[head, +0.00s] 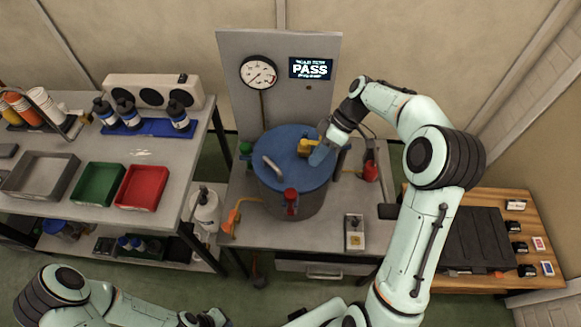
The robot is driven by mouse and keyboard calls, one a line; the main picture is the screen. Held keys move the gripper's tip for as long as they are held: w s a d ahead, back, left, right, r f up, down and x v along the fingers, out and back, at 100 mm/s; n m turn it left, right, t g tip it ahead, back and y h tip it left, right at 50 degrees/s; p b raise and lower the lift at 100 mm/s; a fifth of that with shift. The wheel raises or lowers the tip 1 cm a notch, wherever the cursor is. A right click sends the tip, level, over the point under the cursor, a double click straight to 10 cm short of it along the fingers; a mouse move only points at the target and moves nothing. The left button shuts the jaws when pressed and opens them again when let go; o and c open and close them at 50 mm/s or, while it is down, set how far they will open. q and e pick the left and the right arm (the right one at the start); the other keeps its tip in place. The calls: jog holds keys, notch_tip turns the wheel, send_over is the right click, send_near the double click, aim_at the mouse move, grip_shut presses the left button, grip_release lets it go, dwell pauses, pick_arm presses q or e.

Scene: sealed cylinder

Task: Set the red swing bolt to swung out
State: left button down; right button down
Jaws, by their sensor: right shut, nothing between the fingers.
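The red swing bolt (291,196) stands upright at the front rim of the blue-lidded cylinder (285,172). Its red top is level with the lid edge and its lower part lies against the cylinder wall. My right gripper (318,156) is over the right side of the lid, close to a yellow fitting (305,146) and apart from the red bolt. It is shut, with nothing seen between its fingers. Whether it touches the lid or the yellow fitting cannot be told. My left gripper (203,318) is low at the bottom edge, partly cut off, and its fingers are unclear.
A grey handle (272,166) rises from the lid. A green fitting (245,150) is at the left, an orange one (233,216) at the front left, and another red item (371,171) at the right. A small switch box (354,232) stands on the bench. A gauge panel (235,105) stands behind.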

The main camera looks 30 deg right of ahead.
aim_at(298, 186)
jog(key=x, duration=0.9)
jog(key=shift+s+a+r, duration=0.15)
jog(key=shift+a, duration=0.1)
pick_arm(q)
jog(key=shift+s+f, duration=0.2)
jog(key=shift+s, duration=0.1)
